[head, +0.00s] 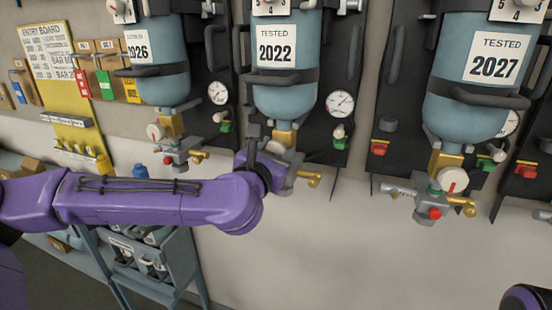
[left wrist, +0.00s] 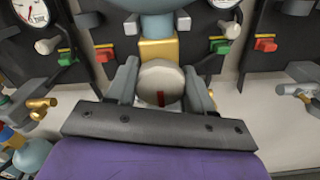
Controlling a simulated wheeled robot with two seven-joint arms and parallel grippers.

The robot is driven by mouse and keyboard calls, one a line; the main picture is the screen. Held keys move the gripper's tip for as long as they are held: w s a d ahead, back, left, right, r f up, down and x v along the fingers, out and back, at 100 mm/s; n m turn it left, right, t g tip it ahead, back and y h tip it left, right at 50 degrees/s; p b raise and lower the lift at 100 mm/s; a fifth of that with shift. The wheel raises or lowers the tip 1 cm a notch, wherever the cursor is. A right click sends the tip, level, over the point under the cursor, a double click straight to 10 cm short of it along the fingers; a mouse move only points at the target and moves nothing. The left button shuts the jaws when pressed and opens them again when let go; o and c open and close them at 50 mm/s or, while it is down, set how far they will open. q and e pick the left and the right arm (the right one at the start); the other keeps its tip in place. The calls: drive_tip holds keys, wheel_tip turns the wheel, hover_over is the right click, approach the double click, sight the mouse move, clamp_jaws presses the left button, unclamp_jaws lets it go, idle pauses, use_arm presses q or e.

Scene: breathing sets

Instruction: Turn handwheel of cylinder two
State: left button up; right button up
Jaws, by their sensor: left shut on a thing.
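The middle cylinder (head: 286,85), light blue with a TESTED 2022 label, hangs on a black wall panel. Below its brass neck (left wrist: 158,48) is a pale round handwheel (left wrist: 160,82) with a red mark, upright and low on its face. My left gripper (left wrist: 163,84) is shut on this handwheel, one grey finger on each side. In the head view my left gripper (head: 268,152) is at the valve under the 2022 cylinder, and my arm covers part of it. My right gripper is not in view.
The 2026 cylinder (head: 158,65) hangs to the left and the 2027 cylinder (head: 470,80) to the right, each with its own valve. A brass outlet (head: 311,178) sticks out just right of my gripper. A blue-grey cart (head: 160,288) stands below my arm.

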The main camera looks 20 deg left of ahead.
use_arm(q)
drive_tip(key=shift+r, duration=0.2)
drive_tip(key=o, duration=1)
drive_tip(key=shift+o, duration=0.2)
drive_tip(key=shift+s+f, duration=0.1)
drive_tip(key=s+b, duration=0.3)
drive_tip(key=s, duration=0.7)
drive_tip(key=shift+s+b, duration=0.2)
drive_tip(key=shift+b, duration=0.2)
drive_tip(key=shift+a, duration=0.15)
